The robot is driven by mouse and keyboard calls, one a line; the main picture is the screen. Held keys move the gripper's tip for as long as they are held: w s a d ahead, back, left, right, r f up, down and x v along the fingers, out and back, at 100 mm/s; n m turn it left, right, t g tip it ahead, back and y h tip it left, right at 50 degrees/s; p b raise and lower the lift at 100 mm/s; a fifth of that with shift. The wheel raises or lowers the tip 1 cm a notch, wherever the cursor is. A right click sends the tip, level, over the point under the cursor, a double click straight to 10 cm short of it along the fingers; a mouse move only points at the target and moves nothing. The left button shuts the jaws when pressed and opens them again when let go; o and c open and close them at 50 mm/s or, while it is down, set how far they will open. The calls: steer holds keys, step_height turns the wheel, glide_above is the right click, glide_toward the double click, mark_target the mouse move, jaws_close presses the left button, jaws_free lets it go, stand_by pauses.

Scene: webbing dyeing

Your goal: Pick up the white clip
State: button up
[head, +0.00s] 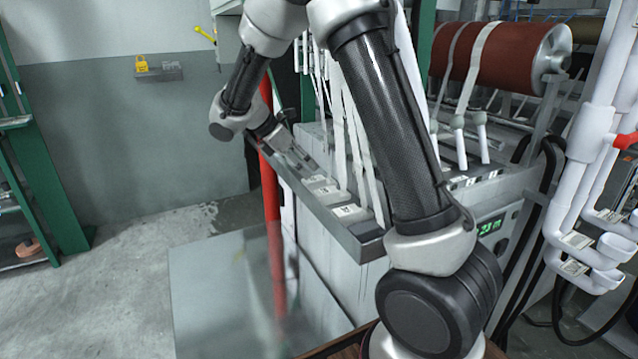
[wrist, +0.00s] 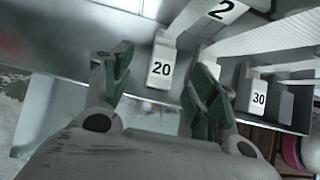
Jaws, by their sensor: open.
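A white clip-like block marked 20 (wrist: 162,66) sits on the grey ledge in the wrist view. My gripper (wrist: 154,82) is open, with one green-padded finger on each side of this block and a gap to both. Nothing is held. A similar white block marked 30 (wrist: 252,92) sits to the right, outside the fingers. In the head view my gripper (head: 288,147) is over the far end of the ledge (head: 318,209). White blocks, one (head: 348,211) nearer me, sit along it. I cannot tell which block is the task's clip.
White webbing straps (head: 362,150) hang down to the ledge close to my gripper. A red post (head: 272,225) stands just left of the ledge. A red-brown roller (head: 490,55) is at the back right. White pipes (head: 590,150) stand at the far right.

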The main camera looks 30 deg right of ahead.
mark_target(318, 177)
steer(key=x, duration=0.6)
steer(key=shift+s+d+f, duration=0.15)
steer(key=shift+s+d, duration=0.1)
steer(key=shift+d, duration=0.05)
steer(key=c, duration=1.2)
steer(key=shift+c, duration=0.2)
